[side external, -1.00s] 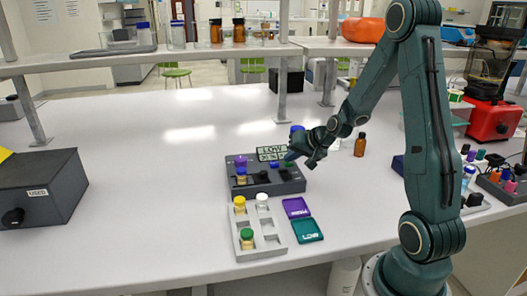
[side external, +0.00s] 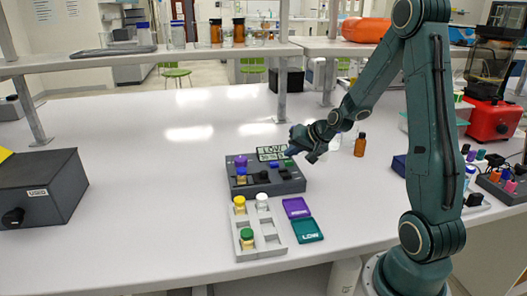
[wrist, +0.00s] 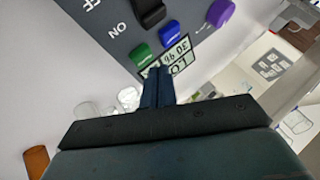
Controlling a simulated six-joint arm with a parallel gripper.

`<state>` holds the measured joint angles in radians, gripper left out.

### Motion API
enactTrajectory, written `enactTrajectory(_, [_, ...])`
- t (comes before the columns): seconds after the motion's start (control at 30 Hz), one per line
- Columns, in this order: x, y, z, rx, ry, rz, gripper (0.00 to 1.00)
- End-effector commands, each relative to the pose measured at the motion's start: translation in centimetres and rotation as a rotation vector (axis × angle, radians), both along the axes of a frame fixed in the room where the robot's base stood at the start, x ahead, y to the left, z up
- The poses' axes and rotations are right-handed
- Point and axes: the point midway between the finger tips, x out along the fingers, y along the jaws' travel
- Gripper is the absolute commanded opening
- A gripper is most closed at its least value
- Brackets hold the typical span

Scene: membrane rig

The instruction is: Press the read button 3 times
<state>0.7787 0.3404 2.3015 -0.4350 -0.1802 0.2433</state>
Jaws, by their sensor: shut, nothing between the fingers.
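The dark grey rig (side external: 262,187) stands on the bench. On it are a blue button (side external: 274,164) and a green button (side external: 288,163) side by side, below a display (side external: 271,153). In the wrist view I see the green button (wrist: 140,55), the blue button (wrist: 168,36) and part of the display (wrist: 181,60) reading LOW with digits below. The small button labels are not readable, so I cannot tell which is read. My gripper (wrist: 158,72) is shut and empty, above the display side of the rig, beside the buttons. It also shows in the side view (side external: 291,152).
A purple knob (wrist: 220,12) and a black rocker switch (wrist: 150,12) are near the buttons. A vial rack (side external: 258,240) and purple and teal pads (side external: 307,230) lie in front. A brown bottle (side external: 360,145) stands to the right.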

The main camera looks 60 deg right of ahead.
Motion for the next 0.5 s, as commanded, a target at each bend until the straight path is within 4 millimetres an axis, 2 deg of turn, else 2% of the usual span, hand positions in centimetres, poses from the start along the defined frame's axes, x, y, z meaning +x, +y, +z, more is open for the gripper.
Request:
enactTrajectory(0.27, [0.0,0.0,0.2,0.0,-0.001,0.0,0.0])
enactTrajectory(0.5, [0.0,0.0,1.6,-0.002,-0.003,0.0,0.0])
